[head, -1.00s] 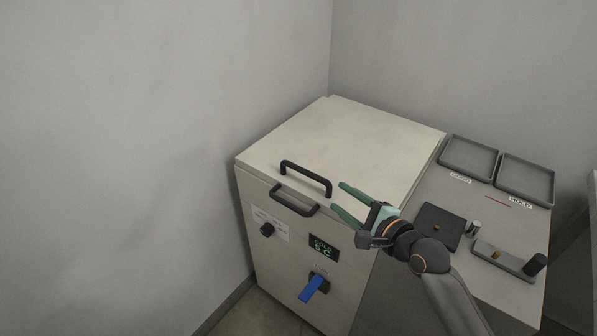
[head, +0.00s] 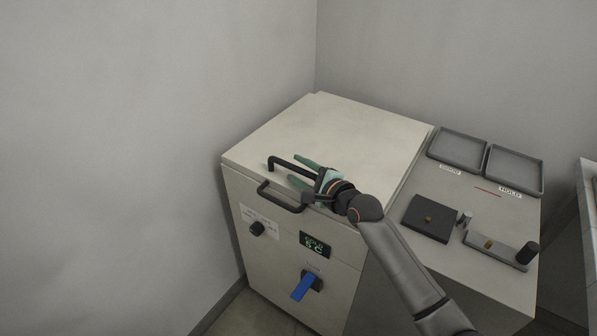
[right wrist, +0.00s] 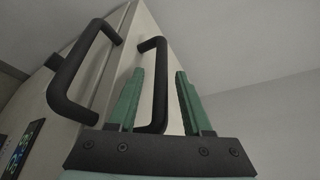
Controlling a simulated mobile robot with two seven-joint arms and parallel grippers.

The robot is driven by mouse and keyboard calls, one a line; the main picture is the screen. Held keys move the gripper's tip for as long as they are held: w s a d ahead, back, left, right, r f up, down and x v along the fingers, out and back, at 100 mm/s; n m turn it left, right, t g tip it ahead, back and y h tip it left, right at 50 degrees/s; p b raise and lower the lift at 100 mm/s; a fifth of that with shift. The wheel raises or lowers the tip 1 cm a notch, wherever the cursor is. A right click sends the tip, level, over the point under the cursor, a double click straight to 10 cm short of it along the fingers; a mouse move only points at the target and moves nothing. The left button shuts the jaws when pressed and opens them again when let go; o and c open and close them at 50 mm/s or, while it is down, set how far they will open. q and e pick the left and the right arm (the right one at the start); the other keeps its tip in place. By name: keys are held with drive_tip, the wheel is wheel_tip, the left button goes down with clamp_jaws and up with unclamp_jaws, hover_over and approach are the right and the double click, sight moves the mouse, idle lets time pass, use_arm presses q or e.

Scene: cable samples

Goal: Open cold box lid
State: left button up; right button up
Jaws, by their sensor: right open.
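The cold box (head: 335,122) is a pale chest with its lid shut flat. A black lid handle (head: 285,162) stands on the lid near its front edge, and a second black handle (head: 279,199) is on the front face just below. My right gripper (head: 300,169) is open at the lid handle's right part. The front handle (right wrist: 72,75) is left of the fingers. My left gripper is not in view.
A blue latch lever (head: 303,287), a black knob (head: 257,229) and a display (head: 315,244) are on the box front. A counter at right holds two grey trays (head: 431,155) (head: 541,186), a dark pad (head: 417,222) and a small fixture (head: 510,258). A wall stands close at left.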

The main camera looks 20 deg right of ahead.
drive_tip(key=shift+w, duration=0.15)
drive_tip(key=shift+c, duration=0.2)
clamp_jaws()
idle(1.2)
